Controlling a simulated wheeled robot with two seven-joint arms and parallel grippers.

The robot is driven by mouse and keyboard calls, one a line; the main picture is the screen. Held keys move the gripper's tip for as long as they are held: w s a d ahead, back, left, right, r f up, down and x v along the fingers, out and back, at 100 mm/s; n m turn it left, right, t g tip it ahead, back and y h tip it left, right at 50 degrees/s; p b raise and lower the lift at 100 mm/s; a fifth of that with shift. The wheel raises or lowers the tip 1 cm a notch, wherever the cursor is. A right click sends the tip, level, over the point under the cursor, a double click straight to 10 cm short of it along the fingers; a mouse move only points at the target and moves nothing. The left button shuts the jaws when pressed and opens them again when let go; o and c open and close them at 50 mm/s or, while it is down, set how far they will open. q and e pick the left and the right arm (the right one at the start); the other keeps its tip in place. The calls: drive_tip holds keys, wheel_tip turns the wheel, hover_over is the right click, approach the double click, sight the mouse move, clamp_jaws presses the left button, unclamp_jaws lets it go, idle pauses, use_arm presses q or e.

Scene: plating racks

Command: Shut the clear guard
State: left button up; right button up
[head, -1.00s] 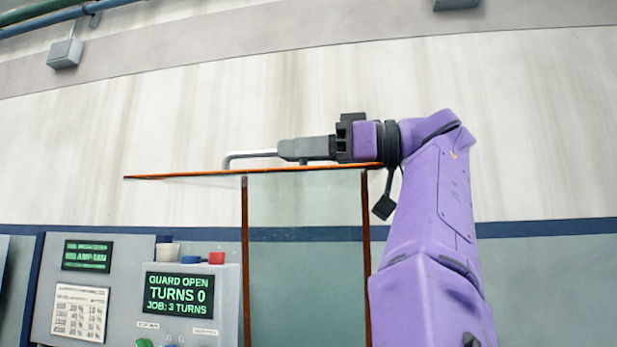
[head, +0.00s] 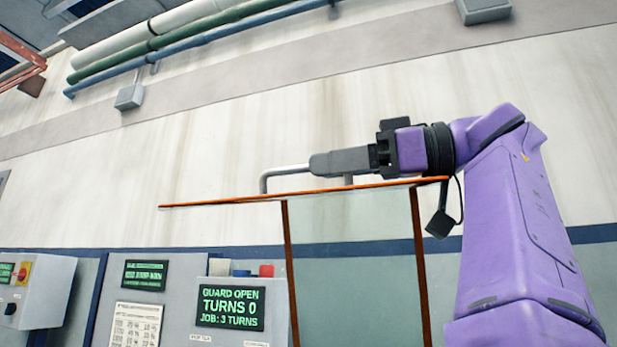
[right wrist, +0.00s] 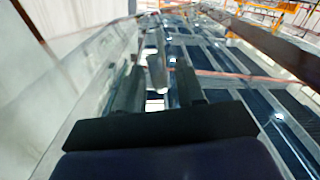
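The clear guard (head: 355,262) stands raised in the head view, a see-through panel with orange edges. Its top edge runs nearly level. A grey bar handle (head: 283,172) sticks up from that top edge. My right gripper (head: 318,163) reaches in from the right at the handle, its fingers hiding part of the bar. In the right wrist view the two dark fingers (right wrist: 160,82) are apart, with the grey bar (right wrist: 156,66) between them and gaps seeming to show on both sides. My left gripper is not in view.
A screen (head: 230,307) reads GUARD OPEN, TURNS 0, JOB: 3 TURNS. A second screen (head: 145,275) and a paper chart (head: 136,325) are left of it. A grey box with a red knob (head: 23,273) is at far left. The wall above the guard is clear.

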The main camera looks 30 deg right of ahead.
drive_tip(key=b+v, duration=0.2)
drive_tip(key=v, duration=0.8)
drive_tip(key=shift+s+d, duration=0.25)
drive_tip(key=shift+d, duration=0.05)
drive_tip(key=shift+w+a, duration=0.1)
